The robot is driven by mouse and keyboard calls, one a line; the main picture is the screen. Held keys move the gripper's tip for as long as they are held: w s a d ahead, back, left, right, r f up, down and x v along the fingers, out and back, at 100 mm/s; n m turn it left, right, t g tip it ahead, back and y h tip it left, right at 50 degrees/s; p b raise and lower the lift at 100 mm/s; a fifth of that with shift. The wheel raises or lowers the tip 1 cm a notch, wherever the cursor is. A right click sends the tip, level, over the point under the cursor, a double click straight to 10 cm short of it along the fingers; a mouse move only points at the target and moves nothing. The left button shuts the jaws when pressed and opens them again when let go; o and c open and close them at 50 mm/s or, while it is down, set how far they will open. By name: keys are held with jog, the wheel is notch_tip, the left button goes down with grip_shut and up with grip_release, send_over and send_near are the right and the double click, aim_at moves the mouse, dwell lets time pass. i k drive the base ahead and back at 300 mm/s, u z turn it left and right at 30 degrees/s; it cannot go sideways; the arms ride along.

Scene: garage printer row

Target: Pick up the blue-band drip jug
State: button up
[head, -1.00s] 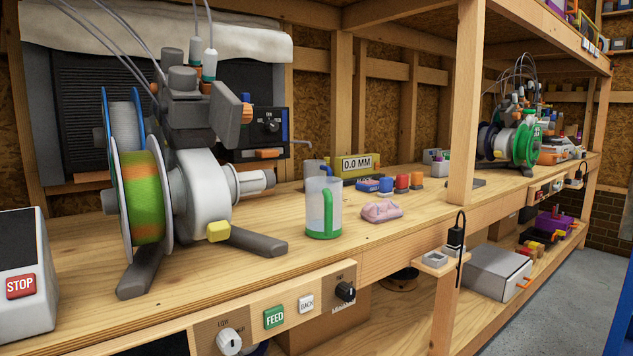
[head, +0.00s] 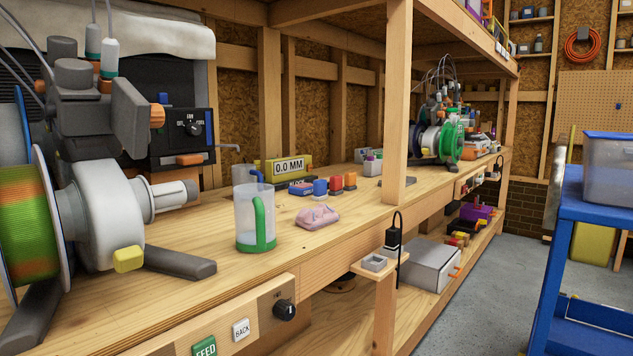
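A clear jug (head: 247,212) with a green handle and a green base band stands upright on the wooden bench. Directly behind it a second pale container shows only at its top, with a blue curved part, perhaps a handle (head: 258,174). The green-handled jug hides the rest, so I cannot see a blue band on it. My gripper is not in view.
A printer with a green-orange spool (head: 32,225) fills the left of the bench. A pink lump (head: 317,217) and small colored blocks (head: 337,183) lie right of the jug. A wooden post (head: 397,110) rises at the front edge. A blue cart (head: 575,215) stands right, beyond clear floor.

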aim_at(244, 173)
jog(key=z, duration=1.5)
jog(key=i, duration=1.15)
jog(key=u, duration=2.95)
